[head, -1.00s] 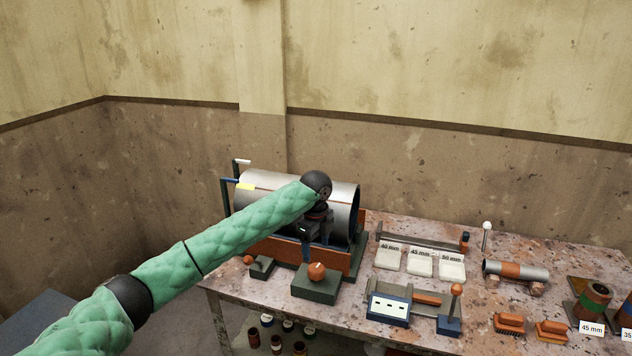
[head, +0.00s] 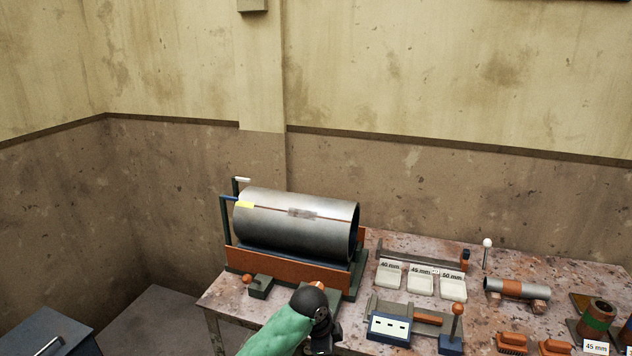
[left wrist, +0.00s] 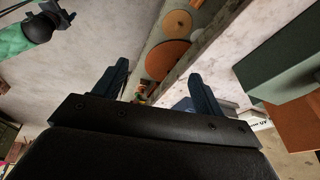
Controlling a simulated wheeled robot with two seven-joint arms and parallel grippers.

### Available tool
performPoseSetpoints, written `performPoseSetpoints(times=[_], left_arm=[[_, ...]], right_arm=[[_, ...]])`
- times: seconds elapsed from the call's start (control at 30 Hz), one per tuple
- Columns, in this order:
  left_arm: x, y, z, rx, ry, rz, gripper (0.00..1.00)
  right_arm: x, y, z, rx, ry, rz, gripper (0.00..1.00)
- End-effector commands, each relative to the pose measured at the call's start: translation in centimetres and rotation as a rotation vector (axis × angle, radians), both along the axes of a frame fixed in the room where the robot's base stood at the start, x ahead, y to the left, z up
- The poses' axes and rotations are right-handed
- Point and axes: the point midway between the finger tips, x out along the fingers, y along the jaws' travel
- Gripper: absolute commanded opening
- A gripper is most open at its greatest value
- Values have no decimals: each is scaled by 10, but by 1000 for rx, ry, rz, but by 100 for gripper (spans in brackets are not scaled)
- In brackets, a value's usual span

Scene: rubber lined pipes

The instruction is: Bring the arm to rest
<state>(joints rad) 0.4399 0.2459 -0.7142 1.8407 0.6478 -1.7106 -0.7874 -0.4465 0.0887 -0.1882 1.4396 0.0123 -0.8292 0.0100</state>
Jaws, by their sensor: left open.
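My left arm, in a green quilted sleeve, comes in low at the bottom middle of the head view. Its black wrist and left gripper (head: 326,338) are in front of the bench's near edge; the fingertips are not clear there. In the left wrist view the two dark fingers of the left gripper (left wrist: 160,75) stand apart with nothing held between them. A large grey metal pipe (head: 290,222) lies in an orange and dark green cradle (head: 275,262), clear of the gripper. My right gripper does not show in the head view.
The bench (head: 225,290) holds white trays (head: 421,282), a blue box (head: 389,327) and a small pipe with an orange band (head: 517,289) to the right. A green sleeve with a black joint (left wrist: 40,28) shows in the left wrist view.

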Motion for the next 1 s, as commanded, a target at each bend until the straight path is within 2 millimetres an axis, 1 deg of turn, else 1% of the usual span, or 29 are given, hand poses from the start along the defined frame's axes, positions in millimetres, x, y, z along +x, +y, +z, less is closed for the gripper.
performPoseSetpoints(times=[0.03,0.1,0.27,0.47,0.77,1.0], left_arm=[[-12,2,-6,-18,8,38,70],[-26,6,-12,-36,14,95,70],[-55,19,-24,-75,29,237,70],[-91,43,-37,-115,51,422,70],[-150,91,-53,-146,78,718,70],[-202,139,-61,-144,91,965,70]], right_arm=[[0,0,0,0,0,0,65],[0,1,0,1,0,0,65],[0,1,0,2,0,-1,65],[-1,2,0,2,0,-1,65],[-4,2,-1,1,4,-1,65],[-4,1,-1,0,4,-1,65]])
